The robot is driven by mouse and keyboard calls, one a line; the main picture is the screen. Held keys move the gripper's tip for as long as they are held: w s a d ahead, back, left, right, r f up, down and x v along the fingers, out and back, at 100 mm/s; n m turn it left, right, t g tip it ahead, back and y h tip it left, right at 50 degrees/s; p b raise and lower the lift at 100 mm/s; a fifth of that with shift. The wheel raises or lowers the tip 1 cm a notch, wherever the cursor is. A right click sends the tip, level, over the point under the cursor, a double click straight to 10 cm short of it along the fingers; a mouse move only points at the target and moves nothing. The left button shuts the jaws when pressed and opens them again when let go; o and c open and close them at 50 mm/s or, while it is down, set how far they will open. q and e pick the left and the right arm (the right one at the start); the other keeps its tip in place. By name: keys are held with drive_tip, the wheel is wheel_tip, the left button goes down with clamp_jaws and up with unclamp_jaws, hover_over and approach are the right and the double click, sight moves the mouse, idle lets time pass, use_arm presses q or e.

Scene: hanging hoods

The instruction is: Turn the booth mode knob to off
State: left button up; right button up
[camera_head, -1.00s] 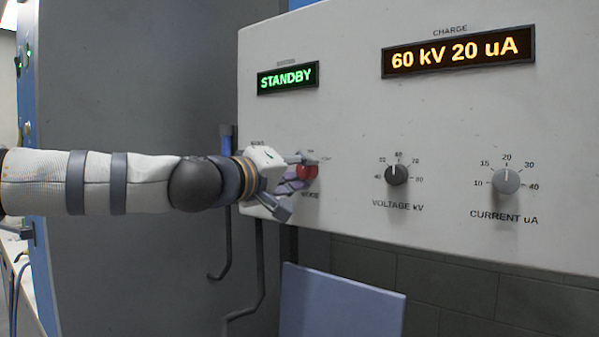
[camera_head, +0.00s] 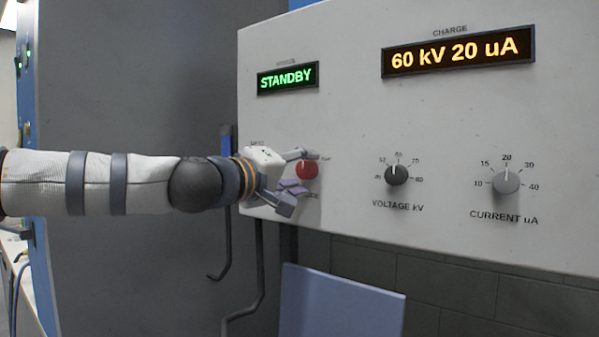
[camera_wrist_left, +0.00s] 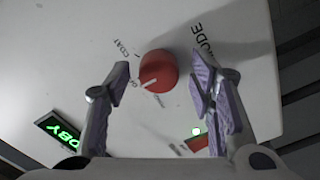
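The red booth mode knob (camera_head: 306,169) is on the pale control panel (camera_head: 350,130), in its left part. In the left wrist view the knob (camera_wrist_left: 160,68) has a white pointer mark facing lower left, among small labels; COAT is readable, the others are not clear. My left gripper (camera_head: 308,175) is open in front of the panel, with one finger above the knob and one below it. In the left wrist view both fingers stand apart from the knob, with gaps on both sides. The booth display (camera_head: 288,77) reads STANDBY in green. My right gripper is not in view.
A black voltage knob (camera_head: 397,174) and a grey current knob (camera_head: 506,181) are farther right on the panel. The charge display (camera_head: 458,52) reads 60 kV 20 uA. A bluish board (camera_head: 340,303) stands below the panel.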

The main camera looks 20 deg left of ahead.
use_arm(q)
drive_tip(key=v, duration=1.2)
